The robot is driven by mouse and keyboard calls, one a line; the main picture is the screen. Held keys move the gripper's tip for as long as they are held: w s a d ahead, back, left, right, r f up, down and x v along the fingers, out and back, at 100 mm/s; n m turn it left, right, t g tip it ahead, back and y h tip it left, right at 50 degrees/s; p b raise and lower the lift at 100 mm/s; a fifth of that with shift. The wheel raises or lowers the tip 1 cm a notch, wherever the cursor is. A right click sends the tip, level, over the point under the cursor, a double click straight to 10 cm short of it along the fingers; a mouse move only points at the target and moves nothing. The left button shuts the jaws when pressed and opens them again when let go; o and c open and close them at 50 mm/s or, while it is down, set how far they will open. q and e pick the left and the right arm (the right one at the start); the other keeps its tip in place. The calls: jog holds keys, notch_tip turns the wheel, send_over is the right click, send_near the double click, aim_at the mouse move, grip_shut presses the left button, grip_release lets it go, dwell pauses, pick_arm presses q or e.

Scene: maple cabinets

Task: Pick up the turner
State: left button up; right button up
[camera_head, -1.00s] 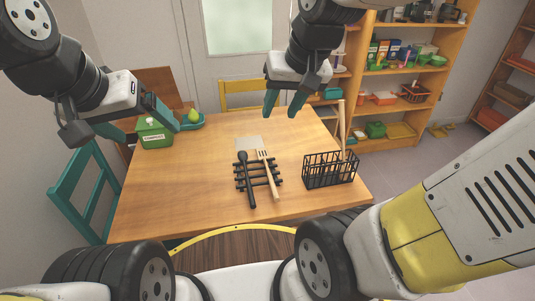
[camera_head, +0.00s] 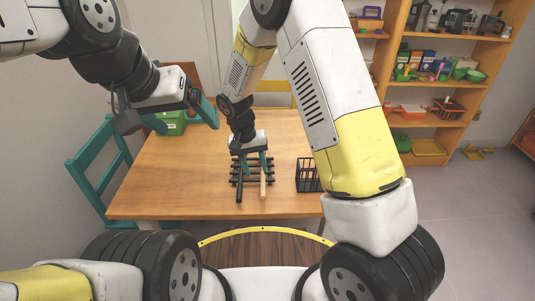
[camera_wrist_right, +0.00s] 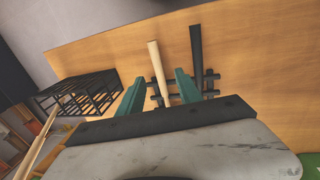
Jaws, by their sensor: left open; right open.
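The turner (camera_head: 263,188) has a pale wooden handle and lies on a black rack (camera_head: 236,173). Its head is hidden behind my right gripper in the head view. My right gripper (camera_head: 256,170) is open, low over the rack. In the right wrist view, the turner's handle (camera_wrist_right: 155,58) shows between the two teal fingers of my right gripper (camera_wrist_right: 160,77). A black-handled utensil (camera_head: 239,189) lies beside the turner on the left; in the wrist view it is outside the fingers (camera_wrist_right: 196,46). My left gripper (camera_head: 187,122) is open and empty over the table's far left.
A black wire basket (camera_head: 307,176) stands right of the rack, partly hidden by my right arm; it also shows in the wrist view (camera_wrist_right: 85,93). A green container (camera_head: 172,124) sits at the table's back left. The table's (camera_head: 165,190) front left is clear.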

aim_at(262, 185)
jog(key=f, duration=0.2)
jog(key=d+f, duration=0.1)
jog(key=f, duration=0.2)
jog(key=d+f, duration=0.1)
jog(key=f, duration=0.1)
jog(key=shift+f, duration=0.25)
grip_shut()
